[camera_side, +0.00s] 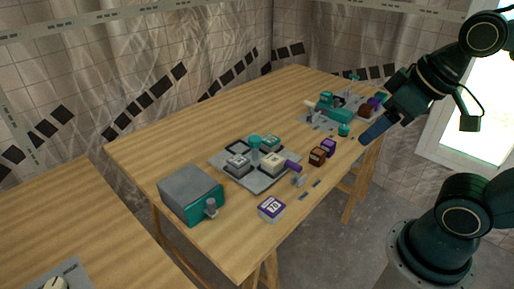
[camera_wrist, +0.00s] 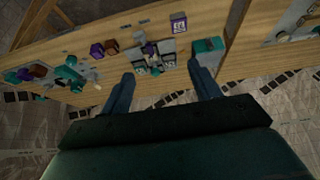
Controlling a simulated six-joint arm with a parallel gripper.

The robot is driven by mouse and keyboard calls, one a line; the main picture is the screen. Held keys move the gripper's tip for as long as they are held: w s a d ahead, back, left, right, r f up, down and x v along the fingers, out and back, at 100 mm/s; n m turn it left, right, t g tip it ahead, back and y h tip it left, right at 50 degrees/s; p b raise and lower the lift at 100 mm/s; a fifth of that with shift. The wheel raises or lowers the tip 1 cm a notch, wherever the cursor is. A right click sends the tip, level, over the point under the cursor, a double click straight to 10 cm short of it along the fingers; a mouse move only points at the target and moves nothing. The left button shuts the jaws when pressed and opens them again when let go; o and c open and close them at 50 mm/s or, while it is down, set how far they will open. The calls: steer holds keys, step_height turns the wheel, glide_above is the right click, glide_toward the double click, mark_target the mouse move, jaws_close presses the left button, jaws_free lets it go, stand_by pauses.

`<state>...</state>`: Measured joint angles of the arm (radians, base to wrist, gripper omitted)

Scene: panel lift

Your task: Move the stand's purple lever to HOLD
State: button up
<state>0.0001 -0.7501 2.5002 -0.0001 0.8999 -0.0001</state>
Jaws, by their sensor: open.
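The purple lever (camera_side: 293,166) sticks out from the front right edge of a grey stand (camera_side: 262,184) near the middle of the table. The stand carries a teal knob (camera_side: 255,141) and several square blocks. In the wrist view the stand (camera_wrist: 138,66) lies beyond my fingertips, with the purple lever (camera_wrist: 149,47) small at its upper side. The HOLD marking is too small to read. My gripper (camera_side: 377,131) is raised near the table's right edge, well apart from the lever. In the wrist view my gripper (camera_wrist: 162,88) has its two blue fingers wide apart, with nothing held.
A grey and teal box (camera_side: 190,193) stands left of the stand. A purple and white block (camera_side: 271,208) lies at the front, with brown (camera_side: 317,156) and purple (camera_side: 328,147) blocks to the right. A second, cluttered fixture (camera_side: 318,121) stands at the far end.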

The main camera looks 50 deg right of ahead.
steer(key=shift+o, duration=0.4)
steer(key=m+g, duration=0.6)
steer(key=m, duration=1.2)
glide_above(294, 163)
step_height(294, 163, down, 12)
steer(key=f, duration=0.1)
steer(key=shift+r, duration=0.25)
steer(key=shift+f, duration=6.85)
